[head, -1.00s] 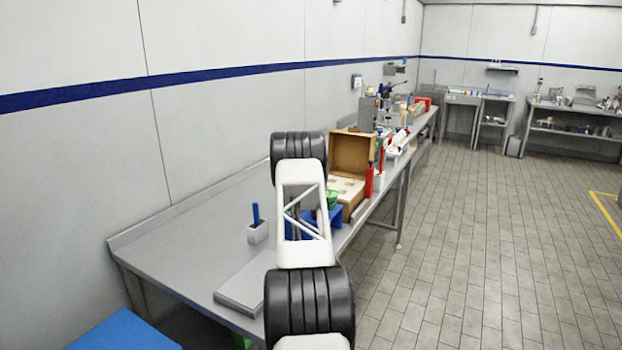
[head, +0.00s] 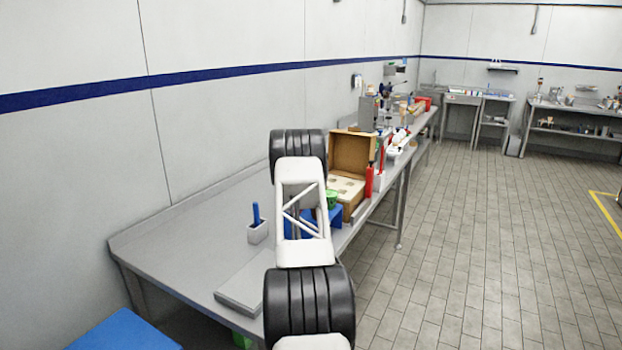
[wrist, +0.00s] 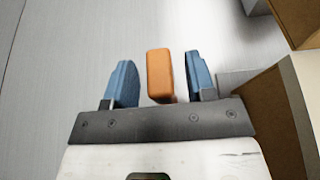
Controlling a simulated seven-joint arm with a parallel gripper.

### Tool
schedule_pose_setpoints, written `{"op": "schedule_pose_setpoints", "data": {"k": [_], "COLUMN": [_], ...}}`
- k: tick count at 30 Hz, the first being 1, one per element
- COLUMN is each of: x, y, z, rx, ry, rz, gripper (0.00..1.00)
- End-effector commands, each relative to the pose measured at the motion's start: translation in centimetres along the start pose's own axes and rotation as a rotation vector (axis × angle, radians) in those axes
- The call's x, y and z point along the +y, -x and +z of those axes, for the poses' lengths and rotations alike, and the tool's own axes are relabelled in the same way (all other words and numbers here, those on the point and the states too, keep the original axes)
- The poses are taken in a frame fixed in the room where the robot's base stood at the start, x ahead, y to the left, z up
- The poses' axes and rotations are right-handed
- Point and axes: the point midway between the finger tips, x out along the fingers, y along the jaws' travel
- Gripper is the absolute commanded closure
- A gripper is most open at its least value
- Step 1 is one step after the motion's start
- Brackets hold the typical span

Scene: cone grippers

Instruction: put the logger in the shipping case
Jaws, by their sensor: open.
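The orange block (wrist: 160,76), which I take to be the logger, stands between the two blue fingers of my gripper (wrist: 159,80) in the wrist view. The fingers are open, with a visible gap on each side of the block. The shipping case looks to be the open brown box (head: 352,153) with its lid up and a pale insert (head: 346,188) with cutouts, in the head view. Brown box walls (wrist: 280,105) also show at the right of the wrist view. My arm hides the gripper and the orange block in the head view.
A blue stand (head: 336,215) with a green item (head: 331,198) sits near the box, partly behind my arm. A red bottle (head: 369,181) stands right of the box. A grey holder (head: 258,233) with a blue item is at left. The bench's left part (head: 185,240) is clear.

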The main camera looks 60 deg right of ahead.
Motion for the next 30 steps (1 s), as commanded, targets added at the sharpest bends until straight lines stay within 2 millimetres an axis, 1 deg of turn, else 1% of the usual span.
{"op": "schedule_pose_setpoints", "data": {"k": [11, 30], "x": [0.1, 0.1], "y": [3.2, 9.4], "z": [0.1, 0.0], "rx": [0.0, 0.0], "ry": [0.0, 0.0], "rz": [0.002, 0.001], "gripper": [0.49, 0.49]}}
